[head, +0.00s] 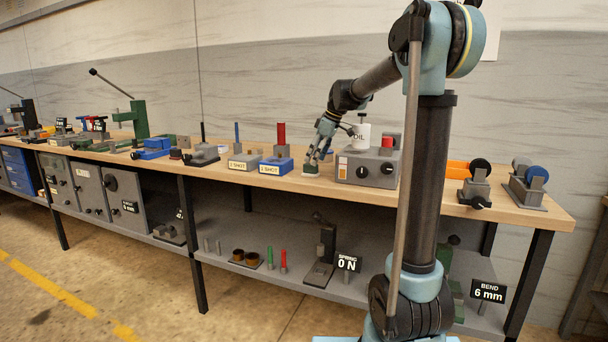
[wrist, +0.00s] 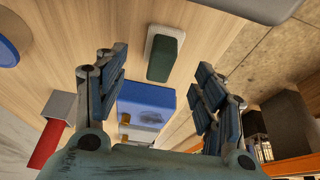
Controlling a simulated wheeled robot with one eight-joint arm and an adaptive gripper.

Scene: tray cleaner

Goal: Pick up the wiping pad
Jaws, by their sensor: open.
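The wiping pad appears to be a dark green block on a pale base (wrist: 165,55), lying on the wooden bench in the wrist view. In the head view it is the small green and white piece (head: 311,169) near the bench's front edge, just below my gripper. My gripper (head: 319,157) is open, fingers pointing down at the bench. In the wrist view its two fingers (wrist: 158,78) are wide apart, with the pad between their lines and beyond the tips. Nothing is held. The pad looks clear of both fingers.
A grey box with knobs (head: 366,170) and an OIL bottle (head: 361,134) stand close right of my gripper. A blue block (wrist: 147,103) shows between the fingers. The bench edge (wrist: 215,82) is close, with floor beyond.

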